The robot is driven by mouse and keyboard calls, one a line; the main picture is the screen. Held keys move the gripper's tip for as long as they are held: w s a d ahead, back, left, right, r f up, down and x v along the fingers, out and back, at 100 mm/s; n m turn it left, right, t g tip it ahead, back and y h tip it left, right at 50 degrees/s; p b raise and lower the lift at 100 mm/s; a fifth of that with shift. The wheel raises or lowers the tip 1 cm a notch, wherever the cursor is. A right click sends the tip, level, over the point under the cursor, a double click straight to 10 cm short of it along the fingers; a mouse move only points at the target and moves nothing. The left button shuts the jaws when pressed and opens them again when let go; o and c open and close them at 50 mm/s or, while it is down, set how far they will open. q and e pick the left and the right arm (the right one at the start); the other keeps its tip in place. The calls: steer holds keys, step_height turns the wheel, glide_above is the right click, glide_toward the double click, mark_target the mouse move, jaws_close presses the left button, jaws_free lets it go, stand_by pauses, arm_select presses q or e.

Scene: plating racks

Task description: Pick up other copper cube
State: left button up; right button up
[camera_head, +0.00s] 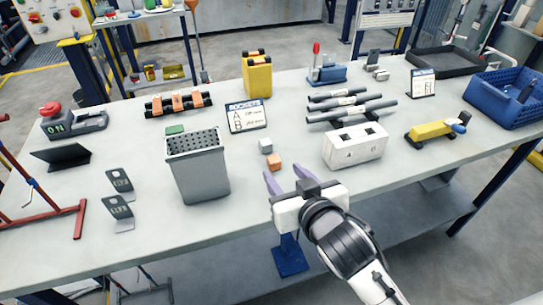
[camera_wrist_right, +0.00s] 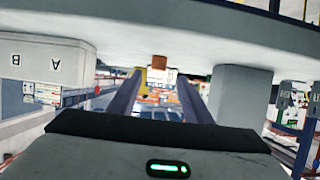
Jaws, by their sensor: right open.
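A small copper cube (camera_head: 274,162) sits on the grey table near the middle, just in front of a small grey cube (camera_head: 266,146). My right gripper (camera_head: 284,177) is open, with its two purple-grey fingers apart, and it is at the table's front side just short of the copper cube. In the right wrist view, which looks upside down, the copper cube (camera_wrist_right: 159,62) shows beyond the fingertips and between the two fingers, apart from them. Nothing is between the fingers. My left gripper is not in view.
A grey perforated bin (camera_head: 198,172) stands left of the cubes. A white box marked A and B (camera_head: 356,145) stands to the right, with dark rods (camera_head: 350,105) behind it. A small sign (camera_head: 247,116) stands behind the cubes. The table front between bin and gripper is clear.

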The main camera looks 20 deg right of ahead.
mark_target(275, 161)
steer(key=x, duration=0.7)
steer(key=shift+d+r+p, duration=0.1)
steer(key=shift+r+p, duration=0.1)
steer(key=shift+p, duration=0.1)
jaws_close()
